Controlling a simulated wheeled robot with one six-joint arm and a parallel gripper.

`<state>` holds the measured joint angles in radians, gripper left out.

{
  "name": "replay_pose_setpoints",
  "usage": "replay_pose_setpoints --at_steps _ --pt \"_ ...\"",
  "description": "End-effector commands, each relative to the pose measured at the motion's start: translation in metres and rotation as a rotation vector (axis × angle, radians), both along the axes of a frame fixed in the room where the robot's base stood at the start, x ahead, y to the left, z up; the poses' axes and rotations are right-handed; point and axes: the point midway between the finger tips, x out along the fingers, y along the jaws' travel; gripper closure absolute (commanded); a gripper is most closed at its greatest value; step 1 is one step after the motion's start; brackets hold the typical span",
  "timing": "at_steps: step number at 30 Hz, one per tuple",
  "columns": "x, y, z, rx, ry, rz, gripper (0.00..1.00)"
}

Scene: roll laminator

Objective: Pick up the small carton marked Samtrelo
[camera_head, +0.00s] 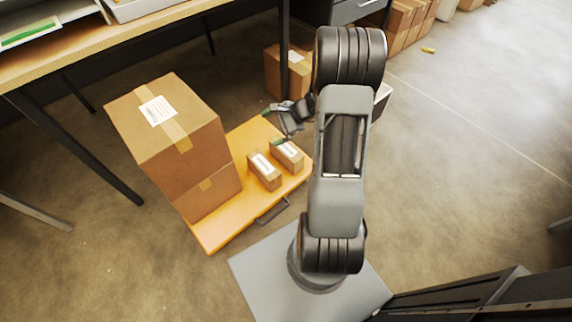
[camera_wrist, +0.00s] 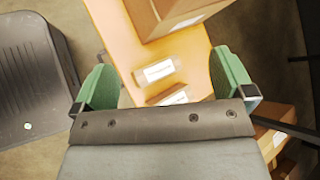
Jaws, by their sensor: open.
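Two small brown cartons with white labels lie on an orange platform (camera_head: 222,231). The left one (camera_head: 264,171) is nearer the big boxes, and the right one (camera_head: 287,155) is close beside it. The label print is too small to read, so I cannot tell which is marked Samtrelo. My gripper (camera_head: 272,127) is open and empty, with green fingers, above the platform's far side. In the wrist view, the left carton (camera_wrist: 158,72) shows between the fingers, and the right carton (camera_wrist: 175,97) is partly hidden by the gripper body.
Two large stacked boxes (camera_head: 168,129) fill the platform's left part. A dark-legged workbench (camera_head: 160,38) stands behind, with another carton (camera_head: 287,71) beside its leg. More boxes (camera_head: 405,22) stand at the back right. The concrete floor to the right is mostly clear.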

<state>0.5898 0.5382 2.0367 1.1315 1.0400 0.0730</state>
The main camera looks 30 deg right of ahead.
Motion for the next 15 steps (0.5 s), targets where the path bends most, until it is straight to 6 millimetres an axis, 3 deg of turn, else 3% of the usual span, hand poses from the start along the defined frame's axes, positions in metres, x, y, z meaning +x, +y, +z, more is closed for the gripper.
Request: replay_pose_setpoints --at_steps 1,6,12,15 --pt "0.005 -0.024 -0.060 0.088 0.029 -0.130 0.00" --pt "0.010 -0.095 -0.177 0.322 0.067 -0.529 0.00" --pt "-0.010 -0.154 -0.283 0.502 0.079 -0.878 0.00" --pt "-0.021 -0.171 -0.316 0.554 0.079 -0.994 0.00"
